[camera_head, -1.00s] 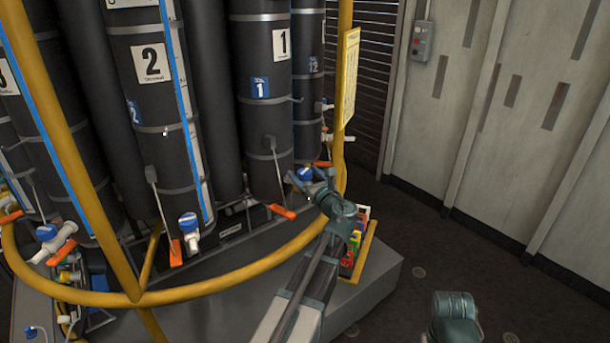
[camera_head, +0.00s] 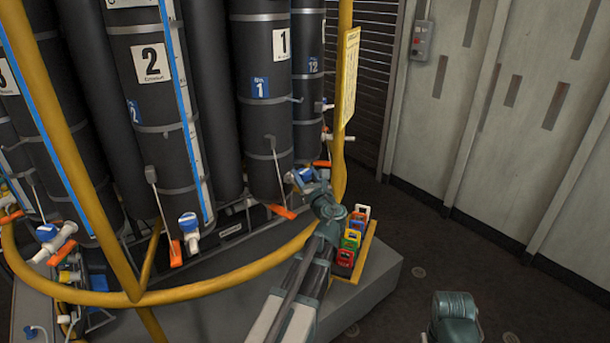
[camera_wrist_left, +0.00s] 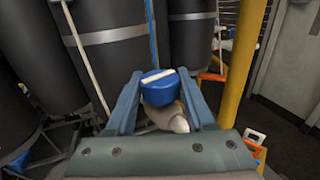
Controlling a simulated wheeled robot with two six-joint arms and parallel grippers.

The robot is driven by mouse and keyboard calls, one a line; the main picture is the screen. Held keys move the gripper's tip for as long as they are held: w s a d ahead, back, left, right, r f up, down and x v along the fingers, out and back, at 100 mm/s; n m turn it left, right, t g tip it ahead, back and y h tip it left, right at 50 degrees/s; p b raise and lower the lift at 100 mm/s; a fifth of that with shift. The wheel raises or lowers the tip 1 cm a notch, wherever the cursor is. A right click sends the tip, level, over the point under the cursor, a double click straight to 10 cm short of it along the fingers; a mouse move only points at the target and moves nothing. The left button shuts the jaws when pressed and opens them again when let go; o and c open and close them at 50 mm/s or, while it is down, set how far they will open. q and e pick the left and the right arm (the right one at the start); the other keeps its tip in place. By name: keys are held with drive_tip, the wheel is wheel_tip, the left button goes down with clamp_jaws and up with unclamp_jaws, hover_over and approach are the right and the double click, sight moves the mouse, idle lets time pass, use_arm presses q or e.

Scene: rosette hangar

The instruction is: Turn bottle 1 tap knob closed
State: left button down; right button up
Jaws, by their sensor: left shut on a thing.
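Bottle 1 (camera_head: 262,120) is a tall black cylinder with a white 1 label and a blue 1 tag. Its tap knob (camera_head: 306,174) is blue and sits low to the right of the bottle, partly hidden by my gripper. In the left wrist view the knob (camera_wrist_left: 158,88) has a white bar across its top, running nearly sideways, and a white tap body below. My left gripper (camera_head: 303,182) is shut on the knob, one finger on each side; it also shows in the left wrist view (camera_wrist_left: 160,84).
A yellow rail (camera_head: 250,268) curves in front of the bottles, and a yellow post (camera_head: 341,110) stands close right of the knob. A rack of coloured padlocks (camera_head: 347,245) sits on the grey plinth (camera_head: 372,285). Bottle 2 (camera_head: 150,90) stands to the left. Floor at right is open.

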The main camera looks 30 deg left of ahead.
use_arm(q)
drive_tip(key=shift+c, duration=1.3)
unclamp_jaws()
drive_tip(key=v, duration=1.3)
drive_tip(key=shift+s+d, duration=0.25)
drive_tip(key=shift+d, duration=0.05)
drive_tip(key=s+d+f+n+g+h+p, duration=0.3)
drive_tip(key=s+d+f+n+g+h, duration=0.35)
drive_tip(key=d+f+n, duration=0.7)
drive_tip(key=s+d+f+n+g+h+p, duration=0.2)
drive_tip(key=s+d+n+g+h, duration=0.3)
drive_tip(key=s+d+n, duration=0.4)
drive_tip(key=s+d+f, duration=0.1)
drive_tip(key=s+d, duration=0.1)
drive_tip(key=d, duration=0.1)
drive_tip(key=shift+s+d+f+g+h, duration=0.15)
drive_tip(key=shift+s+d+g+h, duration=0.1)
drive_tip(key=shift+g+h, duration=0.1)
